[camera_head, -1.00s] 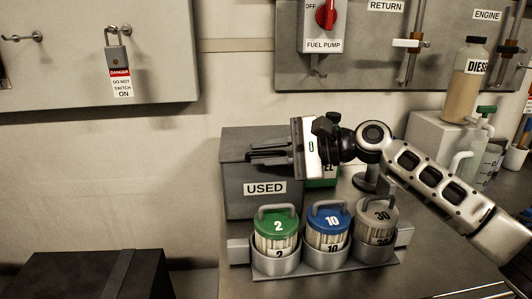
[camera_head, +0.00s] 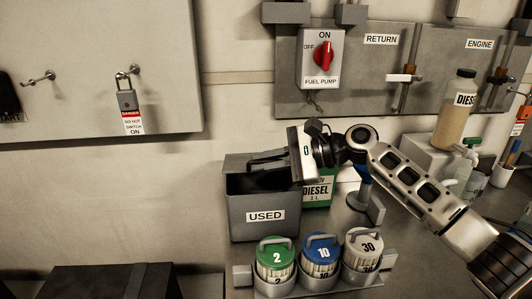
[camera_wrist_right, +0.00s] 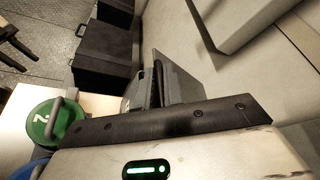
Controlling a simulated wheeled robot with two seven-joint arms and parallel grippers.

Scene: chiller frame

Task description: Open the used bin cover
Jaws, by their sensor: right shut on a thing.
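The grey used bin (camera_head: 265,218) stands against the wall with its USED label facing me. Its cover (camera_head: 236,163) is raised and tilted up at the back, and a dark opening shows beneath it. My right gripper (camera_head: 268,161) reaches in from the right over the bin and is shut on the cover, though the exact contact is partly hidden. In the right wrist view the raised cover (camera_wrist_right: 178,80) shows as a grey panel beyond the gripper body. My left gripper is in neither view.
Filters with green (camera_head: 275,252), blue (camera_head: 322,247) and pale (camera_head: 364,243) lids stand in a holder before the bin. A green diesel can (camera_head: 318,191) is close to its right, partly behind my gripper. A bottle of diesel (camera_head: 455,115) stands farther right.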

